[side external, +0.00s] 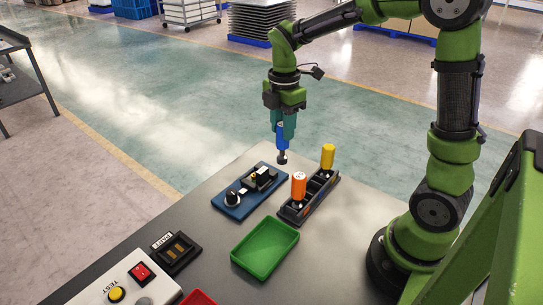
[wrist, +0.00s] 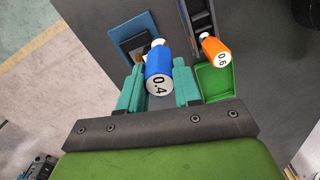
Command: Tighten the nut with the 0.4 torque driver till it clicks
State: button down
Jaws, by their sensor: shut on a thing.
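My gripper (side external: 281,123) is shut on the blue driver (side external: 282,139), which hangs upright with its dark tip down. In the wrist view the blue driver (wrist: 158,72) sits between the two teal fingers and its end reads 0.4. The driver is in the air above the far end of the blue fixture plate (side external: 233,211), apart from it as far as the side view shows. The plate carries a black round knob (side external: 232,198) and a black holder (side external: 260,180) with small light and brass-coloured parts. The nut is too small to make out.
A black rack (side external: 292,216) right of the plate holds an orange driver (side external: 298,186), marked 0.6 in the wrist view (wrist: 216,52), and a yellow driver (side external: 327,156). A green tray (side external: 265,248), a PART tray (side external: 175,253) and a TEST box (side external: 125,284) stand nearer the front.

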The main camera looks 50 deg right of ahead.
jog(key=w+a+f+m, duration=0.2)
jog(key=w+a+f, duration=0.1)
jog(key=w, duration=0.3)
jog(key=shift+w+a+f, duration=0.2)
jog(key=shift+w+f, duration=0.2)
jog(key=shift+f, duration=0.35)
jog(key=shift+f, duration=1.05)
dwell(1.6)
jog(key=shift+m, duration=0.4)
jog(key=shift+r+m, duration=0.85)
jog(key=shift+m, duration=2.1)
jog(key=shift+r+m, duration=0.85)
jog(key=shift+m, duration=2.05)
jog(key=shift+r+m, duration=0.85)
jog(key=shift+m, duration=2.1)
